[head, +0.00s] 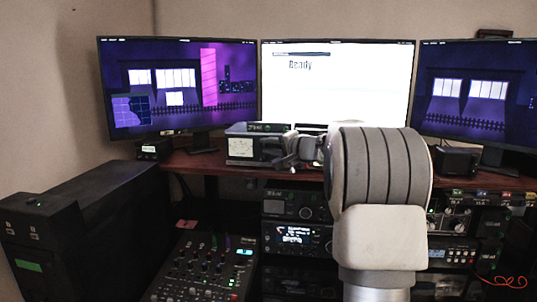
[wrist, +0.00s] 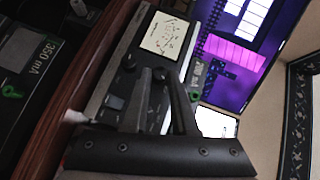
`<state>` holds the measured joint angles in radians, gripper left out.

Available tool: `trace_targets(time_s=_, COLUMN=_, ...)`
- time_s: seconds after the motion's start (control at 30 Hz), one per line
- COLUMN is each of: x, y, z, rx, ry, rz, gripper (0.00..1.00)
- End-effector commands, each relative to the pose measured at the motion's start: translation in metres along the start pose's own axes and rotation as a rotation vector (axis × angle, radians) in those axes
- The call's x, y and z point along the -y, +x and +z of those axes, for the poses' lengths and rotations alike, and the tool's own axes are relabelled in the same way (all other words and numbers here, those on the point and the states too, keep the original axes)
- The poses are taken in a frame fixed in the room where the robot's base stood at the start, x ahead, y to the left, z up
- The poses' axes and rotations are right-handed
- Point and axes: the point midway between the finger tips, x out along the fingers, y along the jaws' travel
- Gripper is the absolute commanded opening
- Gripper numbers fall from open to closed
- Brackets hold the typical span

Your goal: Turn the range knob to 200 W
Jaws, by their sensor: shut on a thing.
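The tuner (head: 240,148) is a dark box with a pale meter, standing on the wooden desk under the middle monitor. In the wrist view its front panel (wrist: 150,60) runs diagonally, with the lit meter (wrist: 165,36) at the top. My gripper (head: 290,150) is at the tuner's front, right of the meter. In the wrist view my gripper (wrist: 160,76) has its two dark fingers shut on a small knob, seemingly the range knob, mostly hidden between the fingertips. Other dark knobs (wrist: 128,60) sit beside the fingers. I cannot read the knob's pointer or scale.
Three monitors stand behind, the middle one (head: 338,80) white with "Ready". A mixer (head: 205,265) and a black case (head: 80,230) are at the lower left. Rack units (head: 290,235) fill the space below the wooden desk (head: 195,162). A small black box (head: 457,160) stands right of my arm.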

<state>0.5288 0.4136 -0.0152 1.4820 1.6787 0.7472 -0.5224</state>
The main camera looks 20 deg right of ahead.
Motion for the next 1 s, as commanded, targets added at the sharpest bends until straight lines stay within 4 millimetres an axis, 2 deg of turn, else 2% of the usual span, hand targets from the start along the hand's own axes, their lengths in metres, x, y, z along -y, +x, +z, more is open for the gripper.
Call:
trace_targets(time_s=0.5, x=0.0008, y=-0.0005, z=-0.0009, rx=-0.003, ry=0.007, rz=-0.009, gripper=0.0)
trace_targets(time_s=0.53, x=0.0009, y=-0.0005, z=-0.0009, rx=-0.003, ry=0.007, rz=-0.009, gripper=0.28)
trace_targets(time_s=0.7, x=0.0005, y=-0.0004, z=-0.0007, rx=-0.002, ry=0.007, rz=-0.008, gripper=0.55)
trace_targets(time_s=1.0, x=0.0001, y=-0.0014, z=-0.0005, rx=-0.002, ry=0.007, rz=-0.008, gripper=0.55)
